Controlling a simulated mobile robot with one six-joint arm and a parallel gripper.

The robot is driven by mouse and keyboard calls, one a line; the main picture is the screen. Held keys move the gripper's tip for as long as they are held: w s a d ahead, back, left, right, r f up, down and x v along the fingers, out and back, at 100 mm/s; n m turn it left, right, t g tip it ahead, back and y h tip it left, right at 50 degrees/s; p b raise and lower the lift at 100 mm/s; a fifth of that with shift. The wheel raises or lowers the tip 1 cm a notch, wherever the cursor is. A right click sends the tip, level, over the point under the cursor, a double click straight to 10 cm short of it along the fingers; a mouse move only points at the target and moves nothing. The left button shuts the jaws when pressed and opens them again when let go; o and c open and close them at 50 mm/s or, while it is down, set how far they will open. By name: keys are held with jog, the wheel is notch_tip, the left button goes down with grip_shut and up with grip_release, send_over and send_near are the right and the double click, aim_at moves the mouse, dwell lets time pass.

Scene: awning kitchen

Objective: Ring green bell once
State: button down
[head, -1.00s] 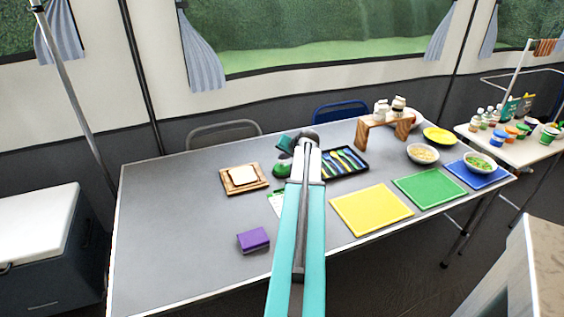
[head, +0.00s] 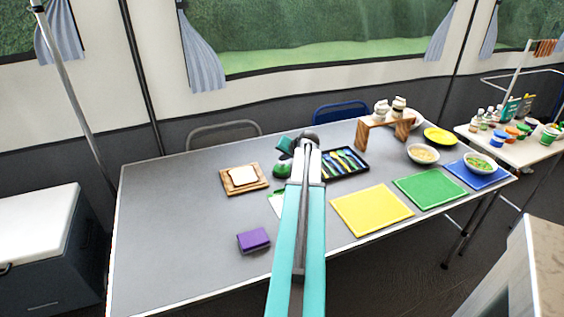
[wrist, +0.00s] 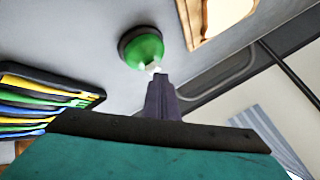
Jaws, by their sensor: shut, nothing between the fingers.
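The green bell (head: 282,170) sits on the grey table just left of my forearm, partly hidden by my arm in the head view. In the wrist view the green bell (wrist: 141,48) is a round green dome on a dark base, near the top centre. My gripper (wrist: 154,70) is shut and empty, its pale fingertips overlapping the near edge of the dome in the picture. I cannot tell whether they touch it. In the head view the fingertips are hidden or too small to make out.
A wooden board with bread (head: 261,187) lies left of the bell, a black cutlery tray (head: 364,167) right of it. A purple block (head: 253,240) lies nearer the front edge. Yellow (head: 372,210) and green mats (head: 428,188) lie to the right. The table's left part is clear.

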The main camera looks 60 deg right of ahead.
jog(key=shift+r+p, duration=0.4)
jog(key=shift+r, duration=0.45)
jog(key=shift+r, duration=0.1)
jog(key=shift+r+p, duration=1.35)
jog(key=shift+r, duration=1.05)
